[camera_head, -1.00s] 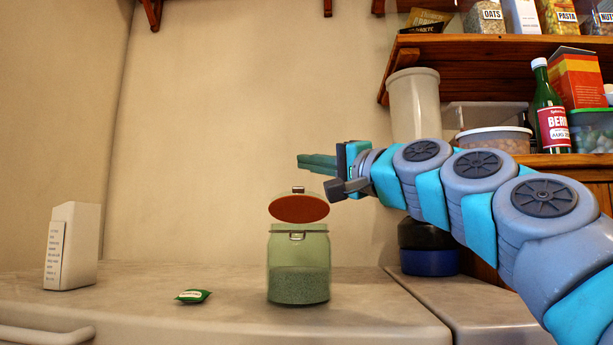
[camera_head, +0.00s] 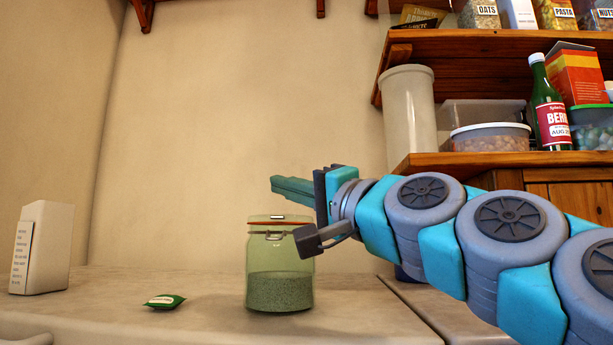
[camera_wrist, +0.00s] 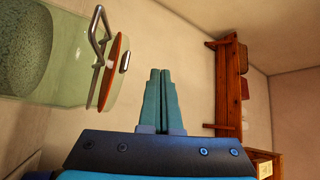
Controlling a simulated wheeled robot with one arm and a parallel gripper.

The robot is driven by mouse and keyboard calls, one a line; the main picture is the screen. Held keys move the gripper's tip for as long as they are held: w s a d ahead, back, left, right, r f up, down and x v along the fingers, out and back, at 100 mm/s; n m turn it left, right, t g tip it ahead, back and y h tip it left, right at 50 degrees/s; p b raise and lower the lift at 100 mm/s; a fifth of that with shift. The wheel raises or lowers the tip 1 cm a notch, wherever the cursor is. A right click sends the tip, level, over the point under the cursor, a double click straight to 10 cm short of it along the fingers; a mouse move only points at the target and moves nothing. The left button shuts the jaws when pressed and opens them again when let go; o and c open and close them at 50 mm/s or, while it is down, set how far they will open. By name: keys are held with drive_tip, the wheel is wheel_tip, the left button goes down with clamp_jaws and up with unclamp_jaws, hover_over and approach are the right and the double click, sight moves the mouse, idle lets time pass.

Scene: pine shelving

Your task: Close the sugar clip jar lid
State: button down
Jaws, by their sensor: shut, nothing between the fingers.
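The sugar clip jar (camera_head: 280,291) is green glass, upright on the counter and partly filled with grainy contents. Its lid (camera_head: 279,218), with an orange-red seal, lies nearly level over the mouth. I cannot tell whether it is fully seated. In the wrist view the jar (camera_wrist: 45,60) lies sideways at left, with the lid (camera_wrist: 116,72) and a metal wire clip (camera_wrist: 97,30) at its mouth. My gripper (camera_head: 275,184) is shut and empty, just above the lid in the head view. In the wrist view the fingertips (camera_wrist: 160,73) are beside the lid, with a visible gap.
A small green packet (camera_head: 164,301) lies left of the jar, and a white box (camera_head: 42,248) stands farther left. Shelves (camera_head: 480,160) with a bottle (camera_head: 550,105) and tubs are at right. The counter (camera_head: 215,320) around the jar is mostly clear.

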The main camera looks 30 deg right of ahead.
sight(282, 216)
drive_tip(key=shift+s+a+f+b, duration=0.15)
drive_tip(key=shift+f+b, duration=0.05)
drive_tip(key=shift+f, duration=0.5)
drive_tip(key=shift+s+a+f+b, duration=0.1)
drive_tip(key=shift+a+f+b, duration=0.1)
drive_tip(key=shift+f, duration=0.55)
drive_tip(key=shift+s+a+f+b, duration=0.15)
drive_tip(key=shift+f+b, duration=0.05)
drive_tip(key=shift+f, duration=0.5)
drive_tip(key=shift+w+a+f, duration=0.1)
drive_tip(key=shift+a+f, duration=0.1)
drive_tip(key=shift+f, duration=0.3)
drive_tip(key=shift+w+a+f, duration=0.1)
drive_tip(key=shift+a+f, duration=0.05)
drive_tip(key=shift+f, duration=0.3)
drive_tip(key=shift+w+a+f, duration=0.1)
drive_tip(key=shift+f, duration=0.05)
drive_tip(key=r+p, duration=0.1)
drive_tip(key=r, duration=0.1)
drive_tip(key=r+p, duration=0.1)
drive_tip(key=r, duration=0.1)
drive_tip(key=d+r+p, duration=0.1)
drive_tip(key=r, duration=0.1)
drive_tip(key=shift+s, duration=0.25)
drive_tip(key=s+d+f+b, duration=0.1)
drive_tip(key=s+d+f, duration=0.4)
drive_tip(key=s+d, duration=0.1)
drive_tip(key=shift+d+f, duration=0.15)
drive_tip(key=shift+f, duration=0.05)
